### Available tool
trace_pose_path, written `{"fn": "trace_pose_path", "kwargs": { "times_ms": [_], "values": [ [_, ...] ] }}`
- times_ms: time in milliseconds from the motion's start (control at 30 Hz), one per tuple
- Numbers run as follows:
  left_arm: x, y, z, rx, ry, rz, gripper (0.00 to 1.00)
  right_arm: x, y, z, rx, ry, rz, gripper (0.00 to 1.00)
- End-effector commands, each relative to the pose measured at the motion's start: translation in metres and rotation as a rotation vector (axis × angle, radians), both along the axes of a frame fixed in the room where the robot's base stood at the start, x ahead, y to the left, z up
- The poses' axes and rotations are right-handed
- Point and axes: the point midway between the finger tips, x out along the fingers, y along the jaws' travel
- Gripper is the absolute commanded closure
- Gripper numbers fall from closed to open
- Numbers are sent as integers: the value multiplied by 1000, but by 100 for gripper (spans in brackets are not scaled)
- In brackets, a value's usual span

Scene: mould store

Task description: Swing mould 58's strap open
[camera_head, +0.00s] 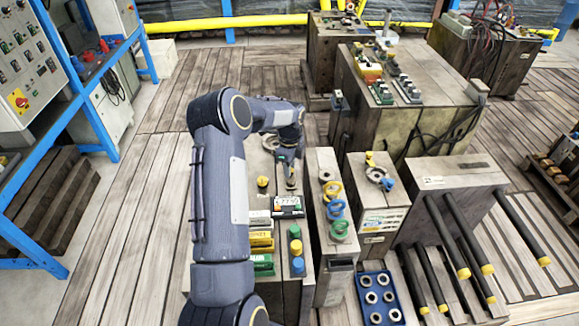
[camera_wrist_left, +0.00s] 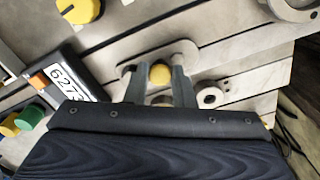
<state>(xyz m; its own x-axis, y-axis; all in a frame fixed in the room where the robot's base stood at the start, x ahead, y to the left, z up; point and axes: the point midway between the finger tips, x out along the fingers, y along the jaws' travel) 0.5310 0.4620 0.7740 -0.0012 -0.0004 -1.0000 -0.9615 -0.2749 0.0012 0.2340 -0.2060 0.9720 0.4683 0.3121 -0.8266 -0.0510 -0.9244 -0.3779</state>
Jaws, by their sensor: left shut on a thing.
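My left gripper (camera_head: 291,180) reaches down onto the top of a grey mould block in the middle of the head view. In the left wrist view, my left gripper (camera_wrist_left: 156,78) is shut on the strap (camera_wrist_left: 188,56), a grey bar with rounded ends lying on the mould top. A yellow knob (camera_wrist_left: 161,74) shows between the fingertips. I cannot read a mould number 58. My right gripper is out of view.
A narrow mould (camera_head: 325,240) with yellow, blue and green rings stands close to the right. Wooden floor is clear at left.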

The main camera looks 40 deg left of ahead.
Motion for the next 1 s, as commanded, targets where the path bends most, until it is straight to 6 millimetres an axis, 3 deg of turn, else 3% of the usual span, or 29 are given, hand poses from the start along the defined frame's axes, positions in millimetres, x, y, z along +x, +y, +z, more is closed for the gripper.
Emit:
{"fn": "trace_pose_path", "kwargs": {
  "times_ms": [33,200,500,1000],
  "values": [
    [2,0,2,2,-6,-2,75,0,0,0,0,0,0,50],
    [1,0,1,1,-4,-1,56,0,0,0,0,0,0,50],
    [1,0,3,1,-3,1,56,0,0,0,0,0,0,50],
    [1,0,74,1,-5,0,56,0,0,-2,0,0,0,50]
  ]
}}
